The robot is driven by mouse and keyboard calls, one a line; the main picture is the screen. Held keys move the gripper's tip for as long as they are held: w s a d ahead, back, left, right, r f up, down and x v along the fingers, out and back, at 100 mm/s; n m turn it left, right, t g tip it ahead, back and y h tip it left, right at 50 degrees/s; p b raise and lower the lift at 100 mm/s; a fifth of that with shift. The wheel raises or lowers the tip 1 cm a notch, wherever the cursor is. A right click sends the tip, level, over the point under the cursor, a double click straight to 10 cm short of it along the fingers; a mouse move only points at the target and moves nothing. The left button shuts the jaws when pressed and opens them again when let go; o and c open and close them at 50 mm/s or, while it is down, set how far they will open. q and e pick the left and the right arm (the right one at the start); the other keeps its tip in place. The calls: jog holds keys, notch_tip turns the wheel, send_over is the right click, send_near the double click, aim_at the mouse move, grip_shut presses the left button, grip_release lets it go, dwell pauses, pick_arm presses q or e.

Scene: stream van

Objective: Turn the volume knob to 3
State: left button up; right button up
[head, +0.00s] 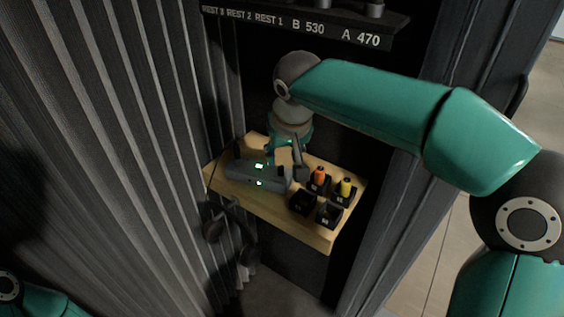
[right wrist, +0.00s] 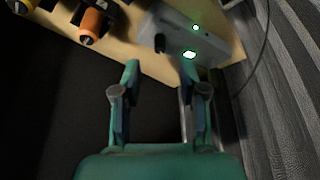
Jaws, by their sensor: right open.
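A grey device with green lights (head: 246,178) sits on the left part of a small wooden shelf; it also shows in the right wrist view (right wrist: 194,37). A dark, knob-like piece (right wrist: 160,43) is on its near end in the right wrist view; I cannot read any scale or setting. My right gripper (head: 285,157) is over the shelf beside the device, pointing down. In the right wrist view its fingers (right wrist: 160,82) are spread, with nothing between them and the dark piece beyond the tips. My left arm shows only at the bottom left; its gripper is out of view.
Black holders with an orange piece (head: 320,174) and a yellow piece (head: 346,187) stand right of the device, with two empty holders (head: 303,203) in front. The wooden shelf (head: 318,236) is narrow. A ribbed curtain (head: 150,150) closes the left side. A labelled ledge (head: 300,24) is above.

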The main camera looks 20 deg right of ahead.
jog(key=v, duration=0.5)
jog(key=shift+s+r, duration=0.1)
jog(key=shift+r, duration=0.3)
